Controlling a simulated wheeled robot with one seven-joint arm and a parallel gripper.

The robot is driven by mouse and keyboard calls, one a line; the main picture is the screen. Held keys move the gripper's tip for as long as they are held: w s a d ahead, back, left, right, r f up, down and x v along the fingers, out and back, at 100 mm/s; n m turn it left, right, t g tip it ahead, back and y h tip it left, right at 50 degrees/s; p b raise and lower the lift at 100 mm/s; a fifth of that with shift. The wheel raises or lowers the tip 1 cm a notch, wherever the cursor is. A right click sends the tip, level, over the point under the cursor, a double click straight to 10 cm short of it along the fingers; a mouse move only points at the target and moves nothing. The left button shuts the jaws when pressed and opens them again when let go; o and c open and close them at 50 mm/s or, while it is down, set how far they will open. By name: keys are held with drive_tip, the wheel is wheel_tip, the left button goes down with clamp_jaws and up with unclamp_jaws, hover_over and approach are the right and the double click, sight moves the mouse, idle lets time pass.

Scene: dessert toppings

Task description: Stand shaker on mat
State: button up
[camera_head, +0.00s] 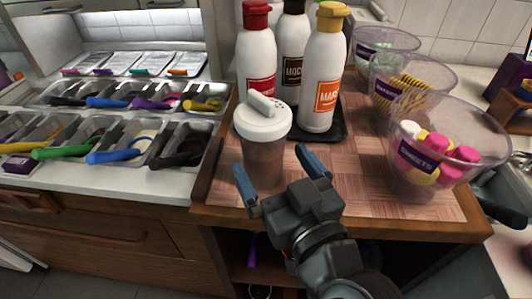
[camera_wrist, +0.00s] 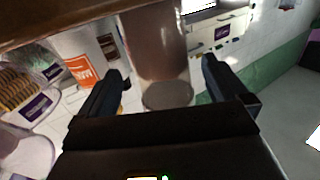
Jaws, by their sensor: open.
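The shaker (camera_head: 264,155) has a white perforated lid with a raised flap and a see-through brownish body. It is upright near the front left of the wooden counter top. My gripper (camera_head: 269,160) is open, with one blue-tipped finger on each side of the shaker's lower body in the head view. In the wrist view the shaker (camera_wrist: 152,45) shows between the two dark fingers (camera_wrist: 165,75), its round base toward the gripper. I cannot tell if the fingers touch it. A black mat or tray (camera_head: 337,124) lies under three bottles behind the shaker; a woven brown surface (camera_head: 345,185) covers the counter.
Clear bowls of sweets (camera_head: 440,150) and wafers (camera_head: 410,85) stand right. Topping trays (camera_head: 125,140) with scoops are left. The front middle counter is clear.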

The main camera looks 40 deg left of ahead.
drive_tip(key=b+v, duration=0.1)
drive_tip(key=v, duration=0.7)
drive_tip(key=s+d+f+m+t+h, duration=0.25)
drive_tip(key=d+f+m+h, duration=0.2)
drive_tip(key=d, duration=0.55)
drive_tip(key=s+d+f+m+t+h, duration=0.2)
drive_tip(key=d+f+m+t+h, duration=0.15)
drive_tip(key=d+f, duration=0.4)
drive_tip(key=s+d+r+m+h, duration=0.3)
drive_tip(key=s+d+h, duration=0.4)
drive_tip(key=s+d, duration=0.8)
drive_tip(key=s+m, duration=0.1)
drive_tip(key=s, duration=0.2)
drive_tip(key=shift+h, duration=0.3)
drive_tip(key=shift+d+r, duration=0.1)
